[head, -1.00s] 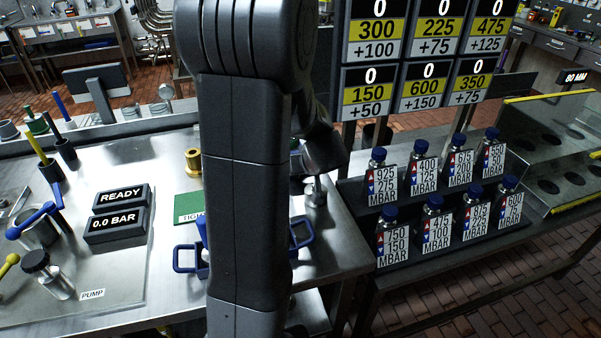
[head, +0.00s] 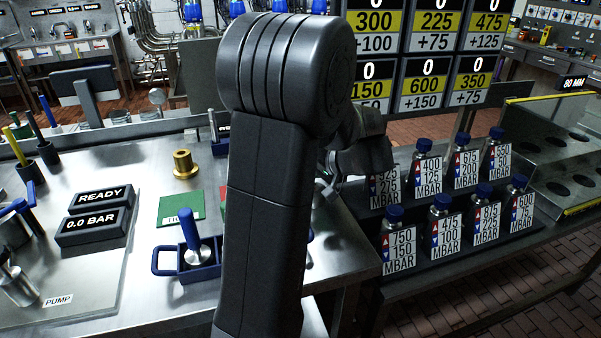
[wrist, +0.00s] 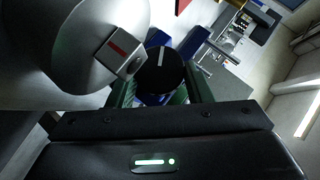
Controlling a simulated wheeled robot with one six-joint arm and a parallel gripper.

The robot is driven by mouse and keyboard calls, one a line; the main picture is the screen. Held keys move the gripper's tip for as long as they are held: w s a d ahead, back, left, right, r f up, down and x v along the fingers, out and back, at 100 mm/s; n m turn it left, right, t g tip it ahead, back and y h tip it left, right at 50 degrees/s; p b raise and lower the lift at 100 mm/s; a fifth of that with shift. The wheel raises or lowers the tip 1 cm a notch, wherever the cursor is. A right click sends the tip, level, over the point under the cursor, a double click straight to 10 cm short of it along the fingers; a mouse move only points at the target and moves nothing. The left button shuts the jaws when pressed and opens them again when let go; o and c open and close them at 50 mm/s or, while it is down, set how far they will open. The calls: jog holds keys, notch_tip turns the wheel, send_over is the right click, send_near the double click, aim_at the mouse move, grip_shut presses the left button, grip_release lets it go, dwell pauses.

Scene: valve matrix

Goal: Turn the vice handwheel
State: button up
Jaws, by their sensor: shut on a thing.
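In the wrist view, my gripper (wrist: 160,92) has its green-lined fingers shut around a black round knob with a white line, which I take to be the vice handwheel (wrist: 160,76). A large rounded silver body (wrist: 75,45) and a small metal block with a red mark (wrist: 118,50) sit close beside it at the left. In the head view my arm hides the fingers and the handwheel. A small part of a metal fitting (head: 326,192) shows at the right edge of the bench, just beside my arm; I cannot tell if it belongs to the vice.
The steel bench (head: 120,270) carries a blue tray with a blue-handled tool (head: 192,245), a brass piece (head: 184,164), a green mat (head: 176,213) and READY and 0.0 BAR displays (head: 95,230). Several blue-capped labelled bottles (head: 446,222) stand in a rack to the right.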

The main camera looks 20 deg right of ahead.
dwell(0.4)
jog(key=o, duration=1)
